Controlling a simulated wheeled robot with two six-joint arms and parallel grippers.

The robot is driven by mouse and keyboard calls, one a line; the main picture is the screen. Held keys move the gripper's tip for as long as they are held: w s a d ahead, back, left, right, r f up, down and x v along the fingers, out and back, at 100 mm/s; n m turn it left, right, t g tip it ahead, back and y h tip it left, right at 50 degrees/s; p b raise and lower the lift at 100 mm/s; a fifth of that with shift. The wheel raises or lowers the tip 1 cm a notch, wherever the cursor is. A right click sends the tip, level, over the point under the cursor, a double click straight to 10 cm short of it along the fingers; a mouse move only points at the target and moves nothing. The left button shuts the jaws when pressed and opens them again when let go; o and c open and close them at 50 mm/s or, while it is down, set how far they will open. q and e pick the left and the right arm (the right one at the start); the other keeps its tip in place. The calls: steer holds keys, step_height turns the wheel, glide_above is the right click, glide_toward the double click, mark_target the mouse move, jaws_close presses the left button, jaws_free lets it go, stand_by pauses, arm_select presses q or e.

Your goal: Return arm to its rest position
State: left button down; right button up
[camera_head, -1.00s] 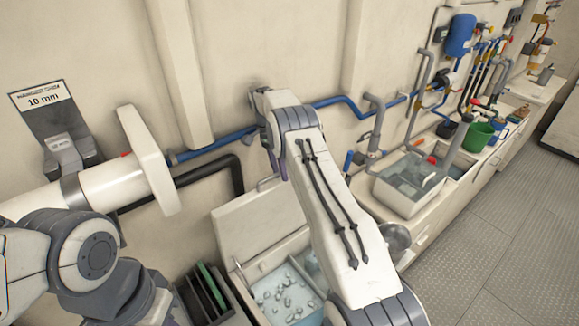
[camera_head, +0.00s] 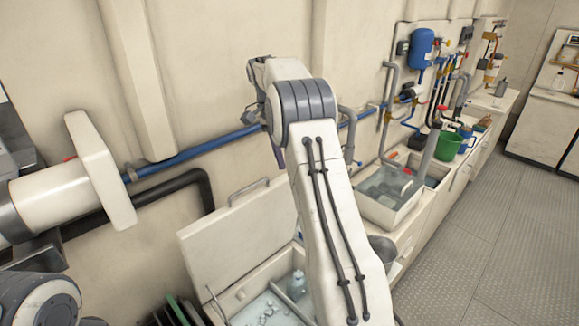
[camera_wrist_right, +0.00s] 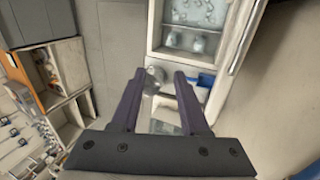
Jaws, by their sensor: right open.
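My right arm (camera_head: 325,215) rises through the middle of the head view and bends at a grey joint, with its wrist in front of the wall. One dark finger shows beside the arm; the rest of the gripper is hidden behind it. In the right wrist view, my right gripper (camera_wrist_right: 159,76) is open, with two dark fingers apart and nothing between them. My left arm (camera_head: 40,300) shows only as a joint in the lower left corner, and its gripper is out of view.
An open-lidded ice bin (camera_head: 235,240) lies beside and below the right arm. A blue pipe (camera_head: 195,152) runs along the wall. A sink (camera_head: 390,195) and a green bucket (camera_head: 449,145) stand on the counter to the right. The floor (camera_head: 480,240) at right is clear.

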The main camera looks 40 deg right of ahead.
steer(key=shift+s+d+r, duration=0.35)
steer(key=shift+s, duration=0.1)
steer(key=s+a+f+n+t+b, duration=0.1)
steer(key=s+a+n, duration=0.25)
steer(key=a, duration=0.55)
steer(key=s+a+f+n+t+b, duration=0.1)
steer(key=s+a+f+n+b, duration=0.1)
steer(key=a+n, duration=0.45)
steer(key=s+a+f+n+t+b, duration=0.1)
steer(key=s+a+n, duration=0.2)
steer(key=a, duration=0.8)
steer(key=s+a+f+n+b, duration=0.1)
steer(key=s+a+f+n, duration=0.1)
steer(key=s, duration=0.4)
steer(key=s+a+f+n+y+b, duration=0.1)
steer(key=s+a+f+n, duration=0.2)
steer(key=s, duration=0.4)
steer(key=s+a+f+n+t+b, duration=0.1)
steer(key=s+a+f+n, duration=0.1)
steer(key=s+f+n, duration=0.3)
steer(key=shift+s+a+n+y+b, duration=0.2)
steer(key=shift+s+n+y+b, duration=0.1)
steer(key=shift+s, duration=0.75)
